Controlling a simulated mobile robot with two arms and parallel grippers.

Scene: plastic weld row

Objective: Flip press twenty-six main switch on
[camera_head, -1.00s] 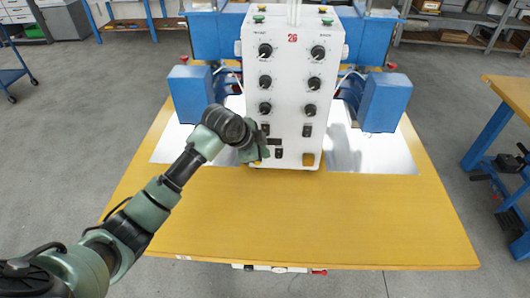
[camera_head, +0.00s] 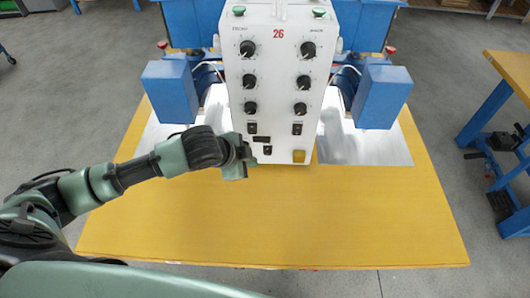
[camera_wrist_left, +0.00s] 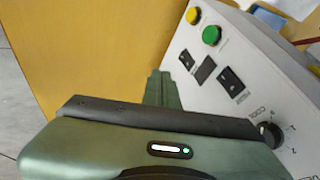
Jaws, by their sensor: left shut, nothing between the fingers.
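The press numbered 26 has a white control panel (camera_head: 275,105) in the head view, with knobs above and small black switches near its bottom. One black rocker (camera_head: 252,128) is at the lower left, another (camera_head: 297,129) at the lower right, and a small black switch (camera_head: 267,150) sits below. I cannot tell which is the main switch or read its position. My left gripper (camera_head: 240,162) is shut and empty beside the panel's lower left edge; contact is unclear. My right gripper is not in view.
The yellow table (camera_head: 270,220) is clear in front of the panel. Blue housings (camera_head: 170,90) (camera_head: 383,97) flank it above metal plates. The wrist view shows a green button (camera_wrist_left: 211,35), a yellow button (camera_wrist_left: 193,15) and a black knob (camera_wrist_left: 270,133) on a pale panel.

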